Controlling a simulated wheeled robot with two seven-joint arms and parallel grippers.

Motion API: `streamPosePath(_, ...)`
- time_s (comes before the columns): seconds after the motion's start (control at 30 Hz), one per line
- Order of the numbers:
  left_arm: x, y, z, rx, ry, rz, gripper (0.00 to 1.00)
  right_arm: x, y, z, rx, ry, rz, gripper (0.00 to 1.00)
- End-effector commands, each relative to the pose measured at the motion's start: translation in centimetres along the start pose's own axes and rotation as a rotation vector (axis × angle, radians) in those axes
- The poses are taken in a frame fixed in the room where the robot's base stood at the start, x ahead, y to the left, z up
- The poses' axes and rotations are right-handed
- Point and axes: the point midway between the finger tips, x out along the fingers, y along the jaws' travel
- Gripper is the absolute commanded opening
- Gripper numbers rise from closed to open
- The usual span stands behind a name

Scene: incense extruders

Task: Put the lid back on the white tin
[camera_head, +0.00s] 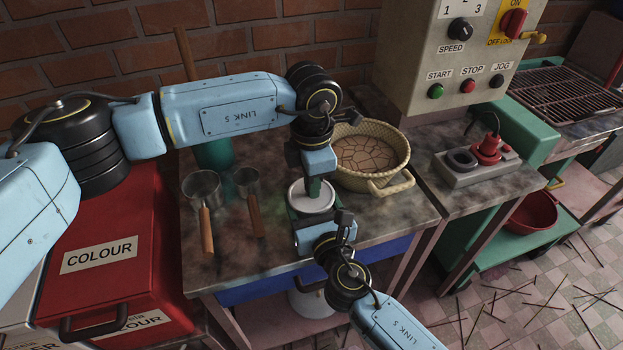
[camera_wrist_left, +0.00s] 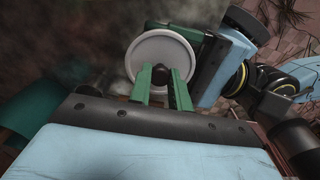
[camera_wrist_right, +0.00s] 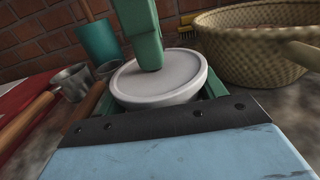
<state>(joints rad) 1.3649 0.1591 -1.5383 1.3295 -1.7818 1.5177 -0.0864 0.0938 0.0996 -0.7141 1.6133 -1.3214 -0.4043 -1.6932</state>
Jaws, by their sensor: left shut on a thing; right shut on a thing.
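The round white lid (camera_head: 298,201) lies level at the front of the worktable, and it also shows in the left wrist view (camera_wrist_left: 148,48). My left gripper (camera_head: 313,184) points down from above, its green fingers shut on the small dark knob (camera_wrist_left: 163,74) at the lid's middle. The white tin (camera_wrist_right: 165,99) is directly under the lid, mostly hidden by it and by my right gripper. My right gripper (camera_wrist_right: 160,96) reaches in from the front and is shut around the tin's sides. The lid looks in line with the tin; I cannot tell whether it is fully seated.
A woven basket (camera_head: 400,152) stands close behind and right of the tin. Two metal pans (camera_head: 202,184) (camera_head: 246,178) with wooden handles lie left, near a green container (camera_head: 214,154). A control box (camera_head: 415,60) stands behind right. The table's front edge is close.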

Motion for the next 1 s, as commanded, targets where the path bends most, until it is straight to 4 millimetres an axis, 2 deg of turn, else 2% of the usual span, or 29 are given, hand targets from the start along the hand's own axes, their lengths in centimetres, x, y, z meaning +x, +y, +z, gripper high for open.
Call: streamPosePath(1.0, 1.3, -0.1, -0.1, 0.0, 0.003, -0.001, 0.0, 0.0, 0.0, 0.0, 0.0, 0.0, 0.0, 0.28)
